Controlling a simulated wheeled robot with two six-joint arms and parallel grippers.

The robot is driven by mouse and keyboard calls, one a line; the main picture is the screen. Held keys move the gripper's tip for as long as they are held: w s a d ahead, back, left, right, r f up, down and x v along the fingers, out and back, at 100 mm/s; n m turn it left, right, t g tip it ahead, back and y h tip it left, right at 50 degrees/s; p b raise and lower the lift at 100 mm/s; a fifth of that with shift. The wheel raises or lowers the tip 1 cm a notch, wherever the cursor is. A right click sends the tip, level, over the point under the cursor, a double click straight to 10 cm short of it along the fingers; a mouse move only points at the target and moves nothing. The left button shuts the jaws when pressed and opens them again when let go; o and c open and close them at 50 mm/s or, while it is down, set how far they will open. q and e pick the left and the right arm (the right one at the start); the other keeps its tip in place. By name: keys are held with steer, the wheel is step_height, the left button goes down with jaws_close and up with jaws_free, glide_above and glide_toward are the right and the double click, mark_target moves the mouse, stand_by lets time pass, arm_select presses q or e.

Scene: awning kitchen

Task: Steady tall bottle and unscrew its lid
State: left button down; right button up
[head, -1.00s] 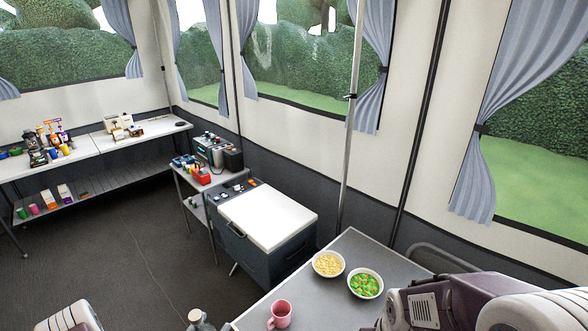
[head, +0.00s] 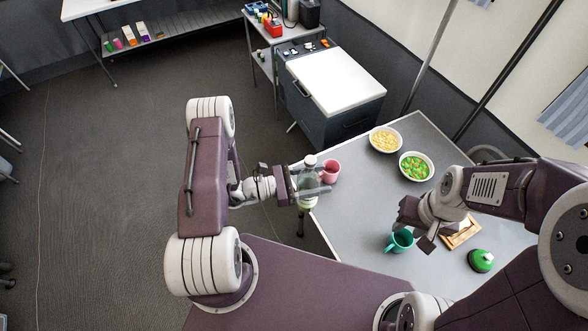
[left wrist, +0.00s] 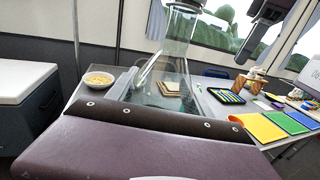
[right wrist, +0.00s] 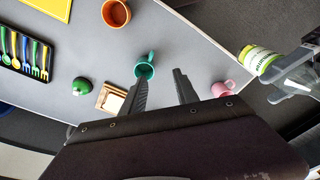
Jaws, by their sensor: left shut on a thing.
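The tall bottle (head: 308,187) is clear glass with a pale cap (head: 310,160) on top and a yellow-green label. It is upright in the head view, held at the table's left edge. My left gripper (head: 306,194) is shut around its body. The clear glass (left wrist: 178,45) fills the top centre of the left wrist view, and the label (right wrist: 262,60) shows at the right of the right wrist view. My right gripper (right wrist: 161,80) is open and empty. In the head view it (head: 417,229) hovers above the table by the teal mug, well right of the bottle.
The grey table (head: 355,215) holds a pink mug (head: 330,172) close behind the bottle, a teal mug (head: 399,241), bowls of yellow (head: 385,139) and green (head: 416,166) food, a wooden item (head: 462,232) and a green domed object (head: 481,261). Floor lies open to the left.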

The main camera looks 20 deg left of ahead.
steer(key=shift+o, duration=1)
steer(key=w+a+r+m+g, duration=0.1)
steer(key=w+a+r+m, duration=0.6)
steer(key=m, duration=0.6)
steer(key=w+a+r+m, duration=0.5)
steer(key=a+r+m, duration=0.3)
steer(key=m, duration=0.4)
steer(key=shift+s+a+f+n, duration=1.1)
steer(key=shift+a+n, duration=0.2)
steer(key=shift+a, duration=3.45)
step_height(320, 180, down, 7)
steer(key=shift+f, duration=0.1)
arm_select(q)
steer(key=shift+w+d+f+m+g+h, duration=0.1)
steer(key=shift+d+m+g+h, duration=0.5)
steer(key=shift+d+g, duration=0.55)
